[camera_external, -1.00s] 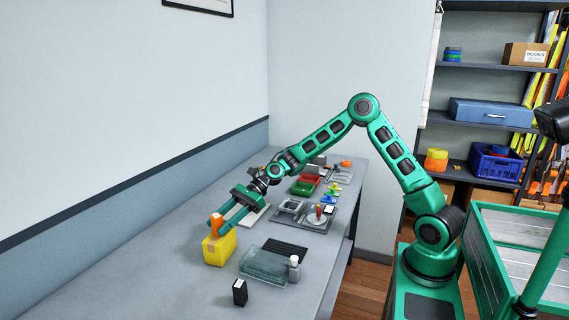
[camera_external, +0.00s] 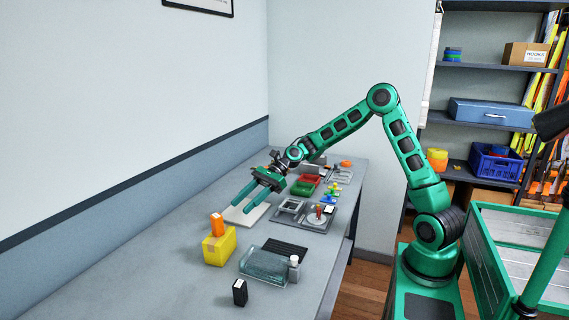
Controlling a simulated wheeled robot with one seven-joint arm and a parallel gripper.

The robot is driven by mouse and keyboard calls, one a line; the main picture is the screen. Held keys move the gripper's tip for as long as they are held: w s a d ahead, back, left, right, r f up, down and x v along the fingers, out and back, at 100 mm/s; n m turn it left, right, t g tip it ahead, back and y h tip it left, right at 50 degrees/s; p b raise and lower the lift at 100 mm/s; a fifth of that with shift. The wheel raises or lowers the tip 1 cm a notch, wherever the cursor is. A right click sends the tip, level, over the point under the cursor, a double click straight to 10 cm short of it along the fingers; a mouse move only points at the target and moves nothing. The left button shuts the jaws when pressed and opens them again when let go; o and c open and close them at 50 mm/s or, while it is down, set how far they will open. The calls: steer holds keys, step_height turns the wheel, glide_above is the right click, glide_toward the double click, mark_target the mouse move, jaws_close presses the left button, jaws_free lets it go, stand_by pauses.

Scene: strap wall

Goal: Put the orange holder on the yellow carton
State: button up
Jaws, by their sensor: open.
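The orange holder (camera_external: 217,224) stands upright on top of the yellow carton (camera_external: 220,249), near the left side of the workbench. My gripper (camera_external: 243,202) is open and empty, with its two green fingers apart. It is behind and to the right of the carton, clear of the holder, above a pale flat board. The lower part of the holder meets the carton's top; nothing else touches it.
A clear tray (camera_external: 263,265) and a small black box (camera_external: 240,292) stand in front. A white-capped bottle (camera_external: 294,265) is beside the tray. A pale board (camera_external: 246,214) lies under my fingers. The front left bench is clear.

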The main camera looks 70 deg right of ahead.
steer(key=s+d+f+n+h, duration=0.1)
steer(key=s+d+f, duration=0.1)
steer(key=s+d+f+n+g+h, duration=0.1)
steer(key=s+d+f+n+h, duration=0.1)
steer(key=s, duration=0.1)
steer(key=s+d+f+n+h, duration=0.2)
steer(key=shift+s+d+g, duration=0.3)
steer(key=shift+s+d, duration=0.05)
steer(key=s+d+n+h, duration=0.1)
steer(key=s+d, duration=0.2)
steer(key=s+d+n+h, duration=0.1)
steer(key=s+d, duration=0.2)
steer(key=s+d+n+g+h, duration=0.1)
steer(key=s+d+h, duration=0.1)
steer(key=s+d, duration=0.1)
steer(key=shift+d+f+n, duration=0.1)
steer(key=shift+d+n, duration=0.05)
steer(key=shift+n, duration=0.25)
steer(key=s+d+r+n+g+h, duration=0.1)
steer(key=s+d+n, duration=0.1)
steer(key=s, duration=0.7)
steer(key=s+d+n+h, duration=0.1)
steer(key=s+d, duration=0.4)
steer(key=s, duration=0.5)
steer(key=s+d+r+n+g+h, duration=0.1)
steer(key=s+d+n, duration=0.3)
steer(key=s, duration=0.6)
steer(key=shift+s+d+r+g, duration=0.15)
steer(key=shift+d+r+g, duration=0.1)
steer(key=shift+r+g, duration=0.05)
